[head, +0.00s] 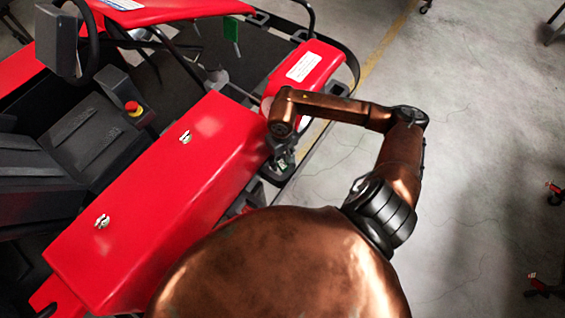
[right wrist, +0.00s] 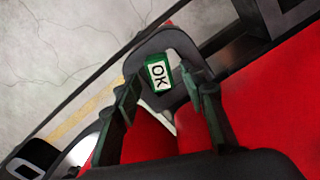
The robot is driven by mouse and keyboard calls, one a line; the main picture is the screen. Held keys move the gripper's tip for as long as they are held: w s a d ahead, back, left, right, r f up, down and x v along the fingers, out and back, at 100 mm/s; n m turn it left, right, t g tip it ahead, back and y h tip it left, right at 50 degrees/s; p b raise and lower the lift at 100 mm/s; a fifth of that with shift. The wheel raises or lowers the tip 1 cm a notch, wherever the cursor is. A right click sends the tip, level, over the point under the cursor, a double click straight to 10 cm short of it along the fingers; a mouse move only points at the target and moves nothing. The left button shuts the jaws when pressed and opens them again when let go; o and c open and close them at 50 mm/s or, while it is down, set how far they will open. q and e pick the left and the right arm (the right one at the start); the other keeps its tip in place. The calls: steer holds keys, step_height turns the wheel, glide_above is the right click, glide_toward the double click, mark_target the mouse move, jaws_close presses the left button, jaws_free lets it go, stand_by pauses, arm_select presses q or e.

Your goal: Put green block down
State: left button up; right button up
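The green block (right wrist: 158,75) shows in the right wrist view with a white label reading OK. It appears to sit at a dark looped bracket (right wrist: 165,38) on the red kart's edge. My right gripper (right wrist: 163,82) is open, with its two fingers on either side of the block and gaps visible beside it. In the head view my right gripper (head: 283,160) points down at the kart's side, and the block is too small there to make out clearly. My left gripper is not in view.
The red kart (head: 150,200) fills the left, with a black seat (head: 80,135) and a steering wheel (head: 85,40). A green tag (head: 231,30) hangs near its far part. Open grey floor (head: 480,130) lies to the right, with stand wheels (head: 545,285) at the right edge.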

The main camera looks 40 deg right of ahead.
mark_target(283, 164)
step_height(283, 164, up, 10)
steer(key=b, duration=0.1)
steer(key=shift+s, duration=0.1)
stand_by(0.6)
